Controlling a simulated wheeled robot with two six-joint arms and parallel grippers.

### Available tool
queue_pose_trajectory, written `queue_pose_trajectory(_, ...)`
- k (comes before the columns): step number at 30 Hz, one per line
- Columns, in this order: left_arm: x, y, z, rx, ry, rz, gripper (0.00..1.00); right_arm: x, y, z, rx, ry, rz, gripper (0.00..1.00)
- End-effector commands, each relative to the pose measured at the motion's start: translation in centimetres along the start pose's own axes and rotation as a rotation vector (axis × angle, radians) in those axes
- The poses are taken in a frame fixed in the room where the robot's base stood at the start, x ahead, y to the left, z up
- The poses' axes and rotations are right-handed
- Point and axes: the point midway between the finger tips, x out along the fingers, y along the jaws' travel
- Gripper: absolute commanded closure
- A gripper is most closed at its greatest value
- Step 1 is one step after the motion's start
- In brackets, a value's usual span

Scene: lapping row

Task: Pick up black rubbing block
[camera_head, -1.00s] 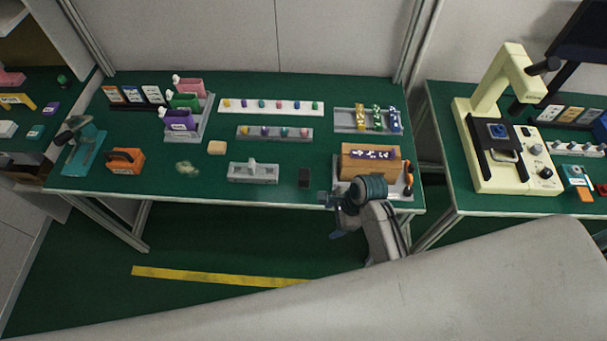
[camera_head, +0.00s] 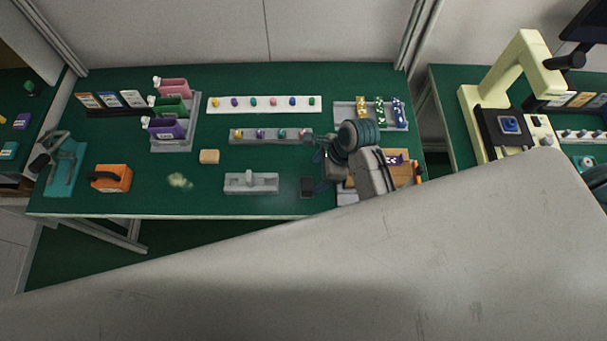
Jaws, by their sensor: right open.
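The black rubbing block (camera_head: 307,187) lies on the green table (camera_head: 222,203) near its front edge. It sits just right of a grey fixture with a raised middle. My right gripper (camera_head: 314,162) is open and empty, above and slightly behind the block, with its fingers pointing left. One dark finger hangs close to the block's right side; I cannot tell whether it touches. My right arm covers part of the wooden block at the right. My left gripper is not in view.
The grey fixture (camera_head: 251,183) stands left of the block. A grey strip with small coloured pieces (camera_head: 249,135) lies behind. A tan block (camera_head: 209,157) and an orange box (camera_head: 111,178) are farther left. A wooden block (camera_head: 407,170) is at the right.

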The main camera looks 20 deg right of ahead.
Motion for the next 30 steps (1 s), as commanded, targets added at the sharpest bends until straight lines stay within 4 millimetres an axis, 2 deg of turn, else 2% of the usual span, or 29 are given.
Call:
queue_pose_trajectory(6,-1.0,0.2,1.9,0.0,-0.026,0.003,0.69,3.4,0.1,0.1,0.002,0.0,0.005,0.29)
queue_pose_trajectory(11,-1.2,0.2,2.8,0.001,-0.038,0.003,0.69,4.5,0.0,0.0,0.0,0.002,0.002,0.29)
queue_pose_trajectory(14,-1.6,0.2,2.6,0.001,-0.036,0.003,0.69,5.1,-0.2,-0.1,0.0,0.002,0.003,0.29)
queue_pose_trajectory(23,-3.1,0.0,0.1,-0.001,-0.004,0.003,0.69,8.7,-0.7,-0.3,0.001,0.001,0.003,0.29)
queue_pose_trajectory(30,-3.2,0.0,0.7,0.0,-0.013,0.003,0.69,9.8,-0.8,-0.4,0.0,0.001,0.001,0.29)
